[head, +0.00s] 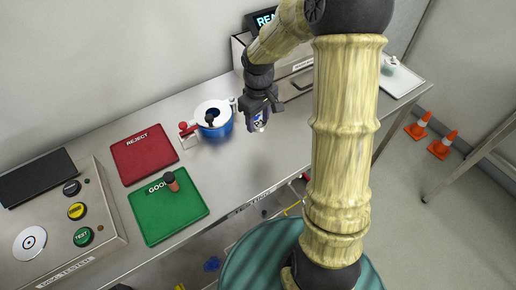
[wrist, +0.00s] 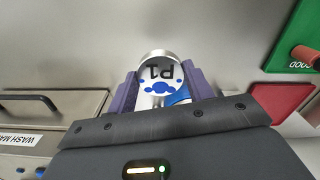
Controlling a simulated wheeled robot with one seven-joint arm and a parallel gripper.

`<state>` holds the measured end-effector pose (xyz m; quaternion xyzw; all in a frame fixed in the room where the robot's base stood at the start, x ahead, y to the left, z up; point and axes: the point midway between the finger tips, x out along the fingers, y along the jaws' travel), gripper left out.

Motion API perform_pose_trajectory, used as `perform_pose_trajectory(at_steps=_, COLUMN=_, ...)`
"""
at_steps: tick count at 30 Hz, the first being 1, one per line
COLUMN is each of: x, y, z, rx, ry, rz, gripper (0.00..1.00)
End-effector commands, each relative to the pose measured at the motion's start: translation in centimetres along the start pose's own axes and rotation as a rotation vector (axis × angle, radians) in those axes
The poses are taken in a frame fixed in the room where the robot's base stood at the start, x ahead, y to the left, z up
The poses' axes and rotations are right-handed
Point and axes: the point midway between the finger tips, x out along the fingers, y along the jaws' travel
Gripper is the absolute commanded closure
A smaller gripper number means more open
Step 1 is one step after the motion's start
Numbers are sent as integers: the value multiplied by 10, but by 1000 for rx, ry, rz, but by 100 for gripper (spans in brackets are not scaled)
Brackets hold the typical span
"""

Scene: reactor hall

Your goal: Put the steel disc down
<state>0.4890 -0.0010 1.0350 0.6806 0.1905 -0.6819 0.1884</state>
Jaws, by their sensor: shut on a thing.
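The steel disc (wrist: 160,72) is a round metal piece with a pale face marked "P1" and blue spots. In the wrist view it sits between the purple jaw pads of my gripper (wrist: 157,92), which is shut on it. In the head view my gripper (head: 259,117) points down over the bench, right of the blue pot, with the disc (head: 260,122) small and partly hidden between the fingers. I cannot tell the exact gap between the disc and the bench top (head: 245,165).
A blue pot (head: 214,122) stands just left of my gripper. Left lie a red REJECT mat (head: 143,160) and a green GOOD mat (head: 155,222) bearing a small dark-and-red cylinder (head: 171,181). A button panel (head: 108,225) is far left. A drawer unit (head: 297,80) is behind. Bench in front is clear.

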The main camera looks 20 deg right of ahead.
Motion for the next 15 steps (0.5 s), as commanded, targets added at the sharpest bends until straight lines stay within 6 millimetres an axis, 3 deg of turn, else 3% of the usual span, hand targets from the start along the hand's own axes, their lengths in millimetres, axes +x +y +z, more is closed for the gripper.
perform_pose_trajectory(at_steps=8, x=5, y=0, z=0, rx=2, ry=0, rz=0, gripper=82)
perform_pose_trajectory(at_steps=15, x=46, y=0, z=0, rx=1, ry=-3, rz=-2, gripper=82)
